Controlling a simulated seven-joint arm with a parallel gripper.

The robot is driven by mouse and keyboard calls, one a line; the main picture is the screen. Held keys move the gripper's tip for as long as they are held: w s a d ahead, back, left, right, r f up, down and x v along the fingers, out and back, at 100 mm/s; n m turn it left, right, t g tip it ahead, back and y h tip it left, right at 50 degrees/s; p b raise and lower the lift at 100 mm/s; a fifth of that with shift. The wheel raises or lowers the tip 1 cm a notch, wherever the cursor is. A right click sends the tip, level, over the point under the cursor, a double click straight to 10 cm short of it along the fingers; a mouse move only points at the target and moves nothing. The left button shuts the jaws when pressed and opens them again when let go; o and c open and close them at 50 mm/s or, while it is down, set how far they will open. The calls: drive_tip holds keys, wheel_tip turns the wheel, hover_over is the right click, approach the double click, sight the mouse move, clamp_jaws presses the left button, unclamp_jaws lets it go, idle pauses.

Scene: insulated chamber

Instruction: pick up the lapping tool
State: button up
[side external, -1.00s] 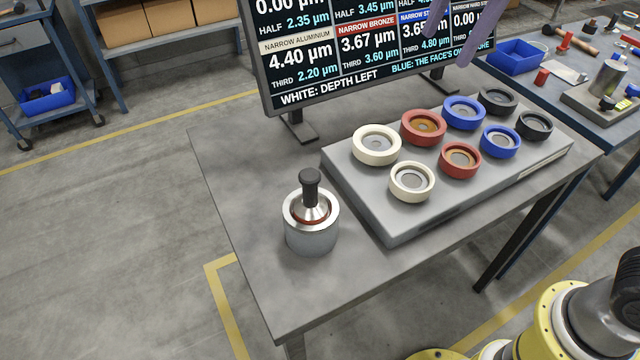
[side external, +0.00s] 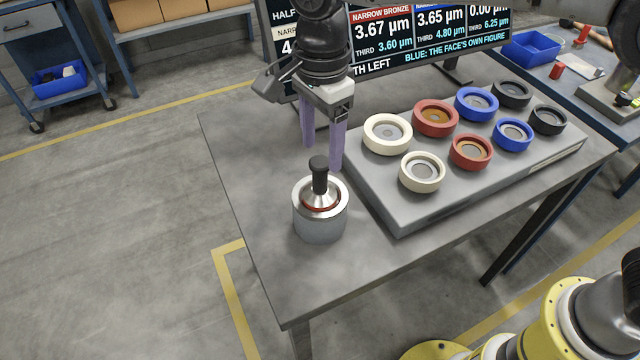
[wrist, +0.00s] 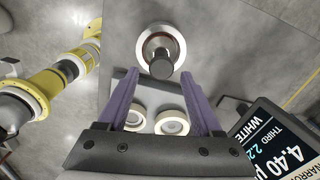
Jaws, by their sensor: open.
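The lapping tool (side external: 319,181) has a black knob handle on a silver cone. It stands upright in a grey metal cup (side external: 320,222), with a red ring showing around its base. In the wrist view the black knob (wrist: 161,66) is seen from above, beyond the fingertips. My gripper (side external: 322,158) is open and empty, its two purple fingers pointing down. In the side view the fingers are behind and above the tool, apart from it. In the wrist view the fingers (wrist: 160,82) are spread wider than the knob.
A grey block (side external: 420,213) to the right carries several white, red, blue and black rings. A display screen (side external: 400,35) stands at the table's back edge, behind my gripper. The grey table (side external: 260,190) is bare left of the cup.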

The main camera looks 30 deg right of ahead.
sight(319, 162)
drive_tip(key=shift+w+a+f, duration=0.1)
drive_tip(key=shift+a+f, duration=0.05)
drive_tip(key=shift+f, duration=3.35)
drive_tip(key=shift+r, duration=0.1)
clamp_jaws()
